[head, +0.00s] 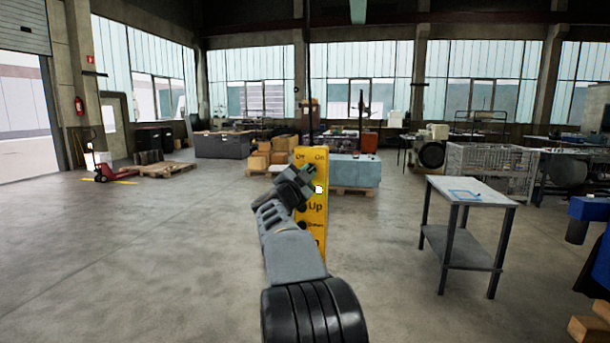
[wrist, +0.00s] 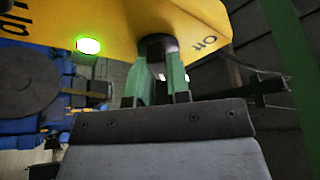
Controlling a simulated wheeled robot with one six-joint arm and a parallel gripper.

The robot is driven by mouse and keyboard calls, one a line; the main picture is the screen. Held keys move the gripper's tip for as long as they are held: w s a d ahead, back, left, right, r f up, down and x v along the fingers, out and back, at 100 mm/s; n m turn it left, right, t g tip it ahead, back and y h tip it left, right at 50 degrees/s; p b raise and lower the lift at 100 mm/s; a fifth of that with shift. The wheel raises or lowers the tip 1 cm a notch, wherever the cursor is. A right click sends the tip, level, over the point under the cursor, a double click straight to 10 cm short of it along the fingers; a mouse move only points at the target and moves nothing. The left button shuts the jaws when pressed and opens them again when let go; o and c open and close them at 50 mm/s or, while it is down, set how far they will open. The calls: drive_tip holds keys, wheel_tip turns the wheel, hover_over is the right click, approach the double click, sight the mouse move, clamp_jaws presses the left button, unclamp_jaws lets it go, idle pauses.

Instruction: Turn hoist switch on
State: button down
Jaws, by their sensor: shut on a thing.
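The yellow hoist control box (head: 313,228) hangs upright in the middle of the head view, with "Off", "On" and "Up" lettering. My gripper (head: 308,172) is at its upper part and covers the switch in the head view. In the wrist view, the green fingers of my gripper (wrist: 160,82) are closed around the black switch knob (wrist: 157,44) under the yellow face of the box (wrist: 125,22). A lamp (wrist: 88,46) beside the knob glows bright with a green rim; it also shows in the head view (head: 318,189).
A grey table (head: 470,190) stands to the right. Cardboard boxes (head: 270,153) and a pale blue block (head: 355,170) are behind the control box. A blue machine part (head: 588,210) is at the right edge.

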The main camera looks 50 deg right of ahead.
drive_tip(key=shift+s+r, duration=0.15)
drive_tip(key=shift+r, duration=0.15)
drive_tip(key=c, duration=1.3)
unclamp_jaws()
drive_tip(key=shift+d, duration=0.2)
drive_tip(key=shift+c, duration=0.2)
drive_tip(key=shift+o, duration=1.3)
drive_tip(key=shift+a+f, duration=0.1)
drive_tip(key=shift+f, duration=0.1)
drive_tip(key=shift+a, duration=0.1)
drive_tip(key=b+v, duration=0.3)
drive_tip(key=v, duration=1)
drive_tip(key=shift+a, duration=0.35)
